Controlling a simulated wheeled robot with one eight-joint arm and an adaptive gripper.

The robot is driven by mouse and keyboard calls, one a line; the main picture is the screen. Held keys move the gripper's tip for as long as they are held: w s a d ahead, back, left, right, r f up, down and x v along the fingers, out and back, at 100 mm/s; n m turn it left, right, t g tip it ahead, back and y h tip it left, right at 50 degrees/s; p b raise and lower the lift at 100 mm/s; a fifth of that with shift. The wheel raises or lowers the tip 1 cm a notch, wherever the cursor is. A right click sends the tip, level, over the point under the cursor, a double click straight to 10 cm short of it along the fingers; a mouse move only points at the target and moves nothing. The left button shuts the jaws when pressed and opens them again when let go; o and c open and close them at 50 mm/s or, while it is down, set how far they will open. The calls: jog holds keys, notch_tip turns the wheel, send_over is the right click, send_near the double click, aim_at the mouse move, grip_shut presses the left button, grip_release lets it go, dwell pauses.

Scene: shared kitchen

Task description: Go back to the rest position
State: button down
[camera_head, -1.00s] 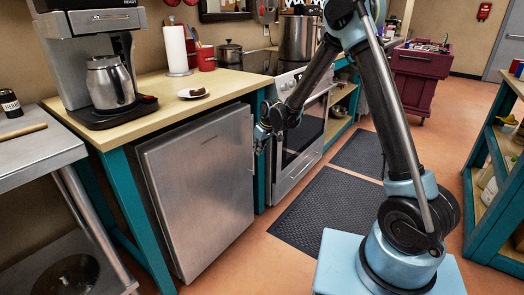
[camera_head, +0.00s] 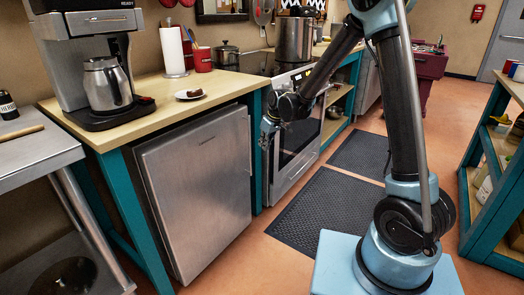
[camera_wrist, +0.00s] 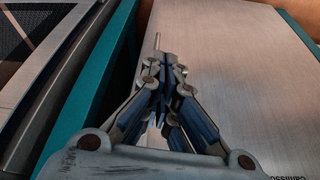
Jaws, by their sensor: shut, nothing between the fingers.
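My gripper (camera_head: 268,131) hangs in front of the teal counter leg (camera_head: 256,160), between the stainless fridge door and the oven, in the head view. In the wrist view my gripper (camera_wrist: 166,95) has its fingers together with nothing between them. The brushed steel fridge door (camera_wrist: 230,60) lies behind and to the right of the fingers there. The teal leg (camera_wrist: 95,90) runs along their left. In the head view the fridge door (camera_head: 197,190) stands under the wooden counter and looks shut or nearly so.
The counter (camera_head: 150,100) holds a coffee maker (camera_head: 95,60), a small plate (camera_head: 189,95) and a paper towel roll (camera_head: 173,50). The oven (camera_head: 295,140) stands right of the leg. Dark mats (camera_head: 325,215) lie on the floor. A teal shelf (camera_head: 495,180) stands at the right.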

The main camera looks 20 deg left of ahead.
jog(key=s+d+r+m+h, duration=0.15)
jog(key=d+r, duration=0.25)
jog(key=d, duration=0.6)
jog(key=s+d+r+m, duration=0.25)
jog(key=d+r, duration=0.25)
jog(key=d, duration=0.5)
jog(key=s+d+r+m, duration=0.15)
jog(key=d+r, duration=0.25)
jog(key=d, duration=0.6)
jog(key=s+d+f+m+h, duration=0.1)
jog(key=s+d+f+m, duration=0.1)
jog(key=s+d, duration=0.8)
jog(key=s+d+f+m+h, duration=0.1)
jog(key=s+d+f+m, duration=0.2)
jog(key=s+d, duration=0.7)
jog(key=shift+s+f+m, duration=0.35)
jog(key=shift+s+m, duration=0.4)
jog(key=shift+m, duration=0.2)
